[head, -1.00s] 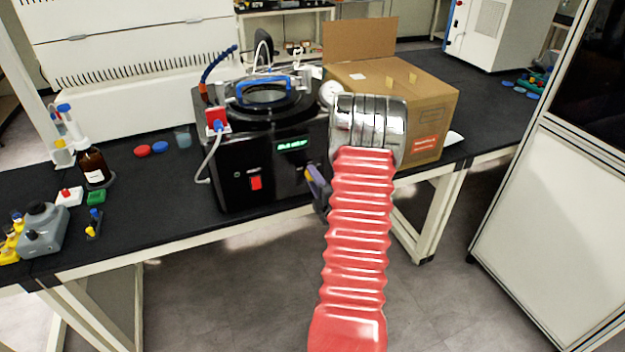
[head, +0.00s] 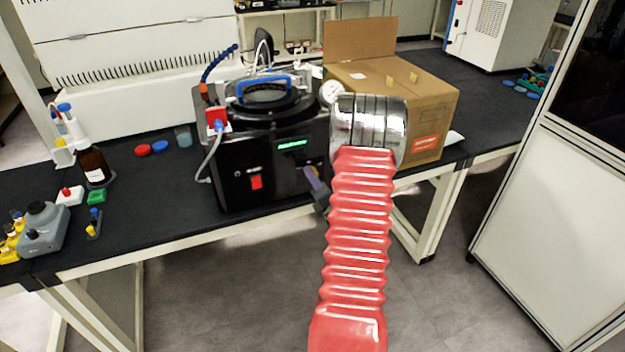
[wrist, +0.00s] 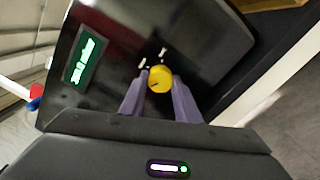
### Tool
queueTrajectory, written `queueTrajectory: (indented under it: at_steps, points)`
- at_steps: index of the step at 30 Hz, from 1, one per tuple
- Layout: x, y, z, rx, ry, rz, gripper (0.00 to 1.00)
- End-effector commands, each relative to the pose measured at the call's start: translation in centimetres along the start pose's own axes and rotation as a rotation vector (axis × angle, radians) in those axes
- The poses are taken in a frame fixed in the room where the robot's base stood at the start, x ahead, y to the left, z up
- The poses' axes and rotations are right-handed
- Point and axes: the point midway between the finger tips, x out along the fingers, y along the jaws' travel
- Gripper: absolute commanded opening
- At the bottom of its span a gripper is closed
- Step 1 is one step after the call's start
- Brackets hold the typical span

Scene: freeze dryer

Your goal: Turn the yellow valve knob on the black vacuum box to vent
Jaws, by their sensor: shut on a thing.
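The black vacuum box (head: 235,165) stands on the bench, with a green display and a red switch on its front. The yellow valve knob (wrist: 160,79) is on its front panel in the wrist view, beside small white markings that are too small to read. My gripper (wrist: 160,87) has its two purple fingers shut on the knob, one on each side. A dark pointer line shows on the knob's face. In the head view my gripper (head: 311,176) is at the right part of the box front, and the knob is hidden there.
A cardboard box (head: 430,105) stands open to the right of the vacuum box. A brown bottle (head: 93,167) and a grey container (head: 43,228) stand at the left. A white cable (head: 209,158) hangs at the box's left side. The floor before the bench is clear.

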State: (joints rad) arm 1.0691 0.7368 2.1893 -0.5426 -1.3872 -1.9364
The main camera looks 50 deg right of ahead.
Motion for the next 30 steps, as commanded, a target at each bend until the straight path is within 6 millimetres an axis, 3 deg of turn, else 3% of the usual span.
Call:
queueTrajectory:
  at_steps: [5,6,13,23,30]
  points:
    - [-0.1,-0.1,-0.6,0.002,0.012,-0.003,0.07]
    - [-0.1,-0.1,-0.6,0.002,0.012,-0.004,0.32]
    - [-0.1,-0.1,-0.2,0.002,0.006,-0.002,0.48]
    - [-0.3,-0.1,-0.1,0.002,0.001,-0.002,0.48]
    - [-2.7,-0.1,-0.1,0.002,0.001,-0.004,0.48]
